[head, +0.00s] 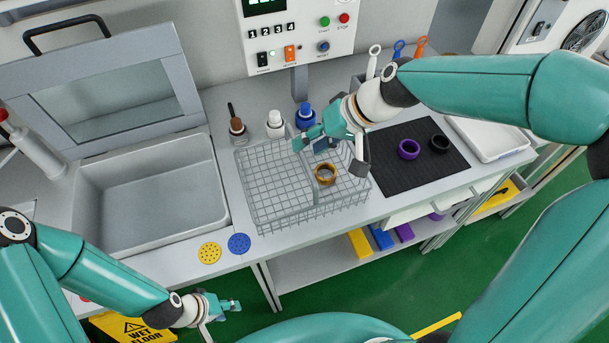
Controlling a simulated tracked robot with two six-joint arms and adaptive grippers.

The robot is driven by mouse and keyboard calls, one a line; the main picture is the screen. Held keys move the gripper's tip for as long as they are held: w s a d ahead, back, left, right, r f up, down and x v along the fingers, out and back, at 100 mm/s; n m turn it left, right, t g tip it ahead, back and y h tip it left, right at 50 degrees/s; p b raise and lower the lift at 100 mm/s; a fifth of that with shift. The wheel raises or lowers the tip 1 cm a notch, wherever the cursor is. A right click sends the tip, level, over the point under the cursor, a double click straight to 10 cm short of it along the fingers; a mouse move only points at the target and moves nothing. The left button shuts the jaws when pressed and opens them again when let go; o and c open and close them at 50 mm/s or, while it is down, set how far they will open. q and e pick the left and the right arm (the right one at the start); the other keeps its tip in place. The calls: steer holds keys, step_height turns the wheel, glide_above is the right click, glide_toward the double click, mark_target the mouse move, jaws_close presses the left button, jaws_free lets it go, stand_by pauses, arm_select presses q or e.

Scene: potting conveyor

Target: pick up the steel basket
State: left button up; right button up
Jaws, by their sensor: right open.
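The steel basket (265,185) is a wire mesh basket standing on the grey bench, right of the sink. A wire bar or divider seems to cross its middle. A brown-gold ring (325,174) lies in its right part. My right gripper (331,155) is open above the basket's back right part, its fingers spread to either side. It hides some of the rear rim, and I cannot tell if it touches the wire. My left gripper (226,305) is low in front of the bench, well away from the basket; its finger opening is unclear.
An open-lidded sink (150,195) lies to the left. Three small bottles (275,124) stand behind the basket. A black mat (415,165) with a purple ring (409,149) and a black ring (439,143) lies to the right. Yellow and blue discs (239,243) lie at the front edge.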

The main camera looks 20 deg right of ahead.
mark_target(300, 152)
steer(key=x, duration=0.4)
steer(key=shift+w+f+p, duration=0.2)
steer(key=shift+f+p, duration=0.1)
steer(key=shift+p, duration=0.1)
jaws_close()
steer(key=shift+r, duration=0.1)
